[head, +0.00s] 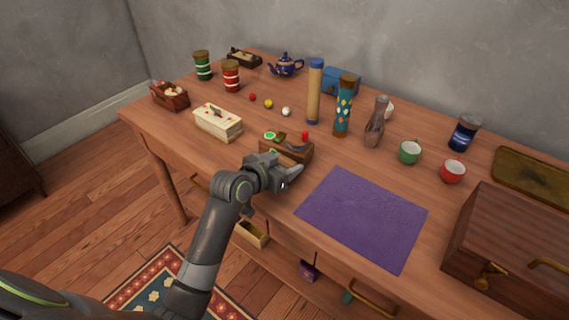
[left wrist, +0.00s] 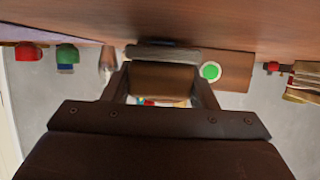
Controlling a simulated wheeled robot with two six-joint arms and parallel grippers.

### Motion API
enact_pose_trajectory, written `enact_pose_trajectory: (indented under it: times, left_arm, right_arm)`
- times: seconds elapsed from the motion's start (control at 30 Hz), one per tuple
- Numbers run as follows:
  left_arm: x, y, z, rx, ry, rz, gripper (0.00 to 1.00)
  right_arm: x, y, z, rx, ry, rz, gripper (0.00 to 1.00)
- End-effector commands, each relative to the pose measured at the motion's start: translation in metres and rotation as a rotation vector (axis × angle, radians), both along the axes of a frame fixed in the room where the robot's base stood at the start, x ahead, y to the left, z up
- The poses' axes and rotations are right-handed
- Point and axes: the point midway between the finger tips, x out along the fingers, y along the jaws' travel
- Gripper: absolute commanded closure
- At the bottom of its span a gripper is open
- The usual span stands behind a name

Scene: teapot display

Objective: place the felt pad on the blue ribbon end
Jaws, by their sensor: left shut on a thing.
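My left gripper (head: 288,168) is at the front side of a small wooden box (head: 300,157) near the table's front edge. In the left wrist view, the gripper (left wrist: 163,72) is shut on a brown block-like thing (left wrist: 165,80); I cannot tell whether this is part of the box. A green disc (left wrist: 210,72) shows on the box beside it. A red-topped piece (head: 305,136) and a green round piece (head: 270,136) show at the box. I cannot make out the felt pad or the blue ribbon end for sure. My right gripper is not in view.
A purple mat (head: 365,215) lies bare right of the gripper. A large wooden chest (head: 510,240) stands at the right. A cream box (head: 217,122), a tall tan cylinder (head: 314,95), a patterned bottle (head: 345,108) and a glass vase (head: 376,122) stand behind. Small drawers (head: 253,235) hang open below.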

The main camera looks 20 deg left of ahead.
Motion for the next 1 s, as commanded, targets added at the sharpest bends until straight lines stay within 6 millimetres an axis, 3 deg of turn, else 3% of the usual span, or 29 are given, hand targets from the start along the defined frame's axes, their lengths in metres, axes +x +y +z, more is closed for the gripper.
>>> enact_pose_trajectory:
  times: [0.03, 0.07, 0.2, 0.57, 1.0]
  left_arm:
    - [0.000, 0.000, -0.003, -0.001, 0.001, 0.000, 0.70]
    - [0.000, 0.000, -0.002, -0.001, 0.000, 0.000, 0.44]
    - [0.000, 0.000, -0.001, -0.001, 0.000, 0.000, 0.26]
    - [-0.004, 0.002, 0.004, 0.001, 0.000, 0.001, 0.26]
    - [-0.072, 0.027, 0.034, 0.003, -0.001, 0.000, 0.26]
  right_arm:
    - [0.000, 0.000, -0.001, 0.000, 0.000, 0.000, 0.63]
    - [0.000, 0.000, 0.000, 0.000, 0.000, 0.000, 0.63]
    - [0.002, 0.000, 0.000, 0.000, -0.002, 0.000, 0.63]
    - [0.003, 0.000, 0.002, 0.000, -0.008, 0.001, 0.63]
    - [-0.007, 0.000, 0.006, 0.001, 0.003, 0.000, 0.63]
